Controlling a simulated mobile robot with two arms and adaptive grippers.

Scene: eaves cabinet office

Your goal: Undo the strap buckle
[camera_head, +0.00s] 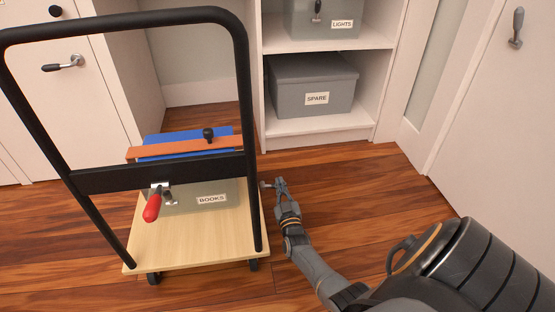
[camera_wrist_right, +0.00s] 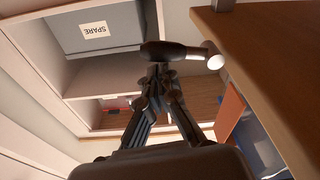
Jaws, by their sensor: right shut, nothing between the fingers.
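The strap (camera_head: 185,149) is an orange-brown band across the load on a trolley, with a black knob (camera_head: 208,135) on top. A red-handled lever (camera_head: 152,207) with a metal fitting hangs at the trolley's front crossbar. I cannot tell which part is the buckle. My right gripper (camera_head: 281,185) is shut and empty, low beside the trolley's right edge. In the right wrist view a dark handle with a pale round end (camera_wrist_right: 180,51) lies across the fingertips (camera_wrist_right: 158,72); contact is unclear. My left gripper is not in view.
The trolley has a black tube frame (camera_head: 246,100) and a pale wood deck (camera_head: 190,245) with a grey BOOKS box (camera_head: 211,199) on it. A shelf holds a grey SPARE box (camera_head: 312,85) behind. Wood floor is clear right of the gripper.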

